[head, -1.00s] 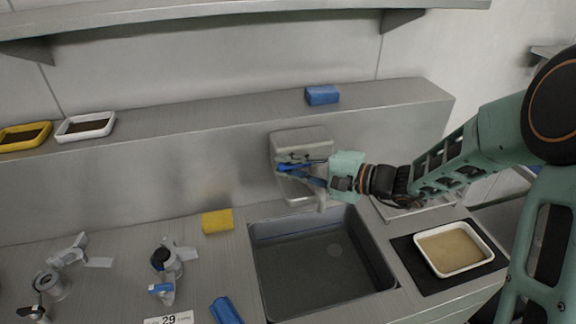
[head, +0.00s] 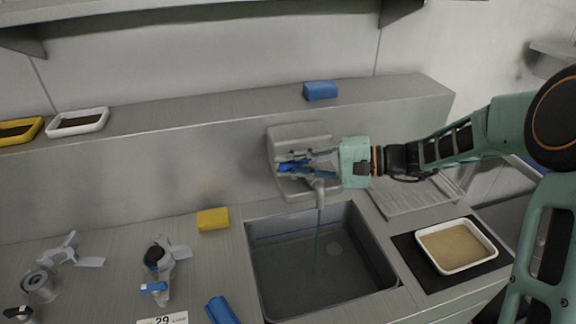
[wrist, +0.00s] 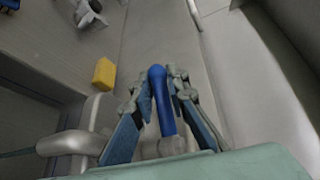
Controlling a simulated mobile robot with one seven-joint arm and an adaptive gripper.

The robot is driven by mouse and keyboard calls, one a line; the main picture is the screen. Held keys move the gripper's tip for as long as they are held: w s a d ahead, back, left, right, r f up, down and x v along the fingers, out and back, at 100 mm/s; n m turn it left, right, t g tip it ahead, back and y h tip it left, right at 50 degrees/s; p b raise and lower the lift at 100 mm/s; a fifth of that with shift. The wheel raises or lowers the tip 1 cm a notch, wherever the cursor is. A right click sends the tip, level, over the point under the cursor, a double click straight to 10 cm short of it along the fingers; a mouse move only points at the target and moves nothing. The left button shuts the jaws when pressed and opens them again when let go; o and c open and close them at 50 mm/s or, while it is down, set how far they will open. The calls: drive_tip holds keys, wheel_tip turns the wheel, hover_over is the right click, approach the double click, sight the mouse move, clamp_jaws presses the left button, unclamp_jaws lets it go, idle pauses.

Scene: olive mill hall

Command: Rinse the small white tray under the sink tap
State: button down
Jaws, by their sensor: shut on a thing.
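My gripper (head: 292,164) is shut on the blue tap lever (wrist: 160,92) at the wall above the sink. The grey tap spout (head: 318,192) points down, and a thin stream of water falls from it into the grey sink basin (head: 262,262). A white tray (head: 78,122) with dark contents stands on the back ledge at the left. Another white tray (head: 428,262) holding a tan, flat filling sits on a black mat (head: 410,252) right of the sink. My gripper is well apart from both trays. No tray is in the basin.
A yellow tray (head: 38,128) stands left on the ledge, a blue sponge (head: 321,91) further right. A yellow sponge (head: 213,219), a blue roll (head: 221,311) and metal fittings (head: 160,262) are on the counter left of the sink. A ridged drainboard (head: 412,197) lies behind the mat.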

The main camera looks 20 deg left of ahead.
drive_tip(key=c, duration=1.9)
unclamp_jaws()
drive_tip(key=shift+d, duration=0.1)
drive_tip(key=v, duration=1.2)
